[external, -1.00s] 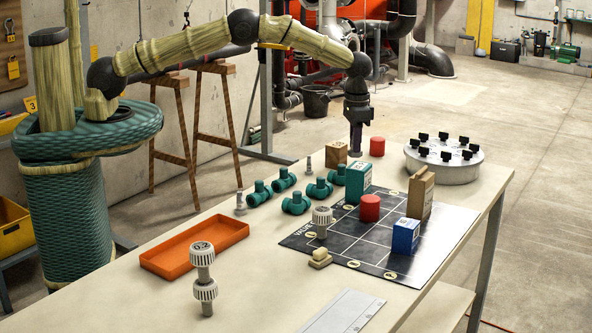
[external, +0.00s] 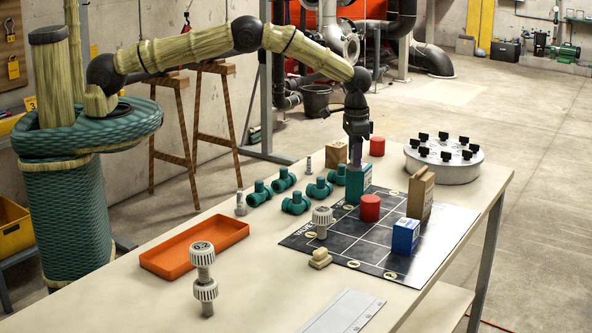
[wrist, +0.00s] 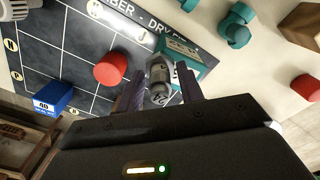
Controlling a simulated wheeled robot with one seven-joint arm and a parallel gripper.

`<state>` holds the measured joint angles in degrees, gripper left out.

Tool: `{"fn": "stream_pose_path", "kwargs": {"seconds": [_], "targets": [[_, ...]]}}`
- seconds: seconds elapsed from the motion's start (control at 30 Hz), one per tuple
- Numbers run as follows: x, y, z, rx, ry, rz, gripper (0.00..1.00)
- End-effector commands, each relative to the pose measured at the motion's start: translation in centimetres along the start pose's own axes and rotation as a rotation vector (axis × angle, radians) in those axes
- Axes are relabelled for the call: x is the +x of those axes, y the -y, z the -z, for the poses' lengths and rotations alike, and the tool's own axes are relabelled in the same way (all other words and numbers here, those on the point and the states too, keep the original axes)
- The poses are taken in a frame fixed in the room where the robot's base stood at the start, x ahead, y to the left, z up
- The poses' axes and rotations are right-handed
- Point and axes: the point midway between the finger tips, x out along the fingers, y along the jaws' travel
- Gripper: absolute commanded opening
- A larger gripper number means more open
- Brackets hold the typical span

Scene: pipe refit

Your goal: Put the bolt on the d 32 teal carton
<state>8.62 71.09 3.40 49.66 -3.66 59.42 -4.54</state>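The teal carton (external: 356,187) stands on the dark grid board at its far left edge; in the wrist view its marked side (wrist: 183,70) shows just beyond the fingers. A grey bolt (wrist: 158,72) marked 24 is between the two fingers of my gripper (wrist: 160,84), in line with the carton. My gripper looks shut on the bolt, though small gaps beside it are hard to judge. In the external view my gripper (external: 357,160) is right over the carton, hiding its top and the bolt. I cannot tell whether the bolt touches the carton.
Close around are a wooden box (external: 336,154), a red cylinder (external: 370,208), a tan block (external: 421,193), a blue box (external: 405,236) and several teal pipe fittings (external: 295,203). Two other grey bolts (external: 240,203) stand farther left. An orange tray (external: 194,250) lies at left.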

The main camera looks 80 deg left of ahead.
Motion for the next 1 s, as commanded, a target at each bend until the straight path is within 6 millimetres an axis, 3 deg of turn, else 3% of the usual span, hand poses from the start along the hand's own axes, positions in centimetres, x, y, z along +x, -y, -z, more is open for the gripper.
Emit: {"fn": "stream_pose_path", "kwargs": {"seconds": [0.47, 1.0], "targets": [[-0.9, 0.0, 0.0, 0.0, -0.001, 0.0, 0.42], [-10.5, 0.0, 0.1, 0.0, -0.002, 0.0, 0.42]]}}
